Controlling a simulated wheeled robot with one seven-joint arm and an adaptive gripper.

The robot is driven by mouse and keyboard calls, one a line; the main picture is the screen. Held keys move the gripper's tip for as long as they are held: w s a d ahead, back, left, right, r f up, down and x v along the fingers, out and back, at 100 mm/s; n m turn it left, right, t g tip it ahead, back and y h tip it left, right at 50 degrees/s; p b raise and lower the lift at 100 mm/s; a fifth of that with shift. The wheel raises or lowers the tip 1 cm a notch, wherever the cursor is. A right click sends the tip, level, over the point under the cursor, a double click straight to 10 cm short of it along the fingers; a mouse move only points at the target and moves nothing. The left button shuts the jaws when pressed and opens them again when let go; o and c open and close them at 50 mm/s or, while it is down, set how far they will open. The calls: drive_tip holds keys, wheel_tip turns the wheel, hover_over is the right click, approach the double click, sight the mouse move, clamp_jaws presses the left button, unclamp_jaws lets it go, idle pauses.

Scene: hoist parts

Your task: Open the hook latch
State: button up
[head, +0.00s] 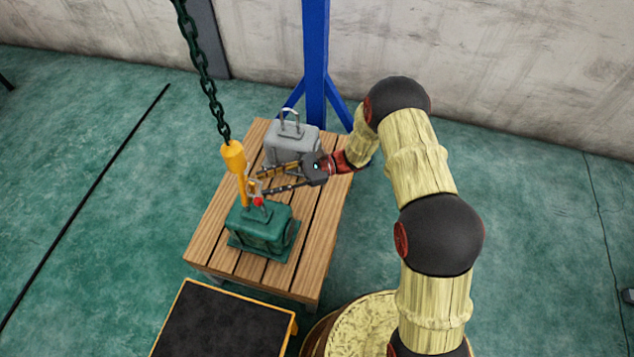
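A yellow hoist hook (235,158) hangs from a dark green chain (203,75) just above the green part on the table. A small pale latch piece (253,187) shows at the hook's right side, with a red spot just below it. My gripper (262,182) reaches in from the right, its two fingers spread apart, tips close to the latch. I cannot tell whether a finger touches it. The green part (264,230) has its top beneath the hook; the hook's tip and its exact relation to the part's handle are too small to tell.
A grey part with a raised handle (291,143) stands behind my gripper on the slatted wooden table (310,250). A blue post (316,60) rises behind the table. A black-topped platform with a yellow edge (222,325) is in front. The table's right side is clear.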

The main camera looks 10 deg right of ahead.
drive_tip(key=s+d+r+n+h+b, duration=0.3)
drive_tip(key=s+d+r+n+h, duration=0.6)
drive_tip(key=r, duration=0.6)
drive_tip(key=shift+s+d+t+h, duration=0.3)
drive_tip(key=shift+s+d+h, duration=0.5)
drive_tip(key=shift+s+d, duration=0.7)
drive_tip(key=shift+s+a+r, duration=0.1)
drive_tip(key=shift+s+a, duration=0.05)
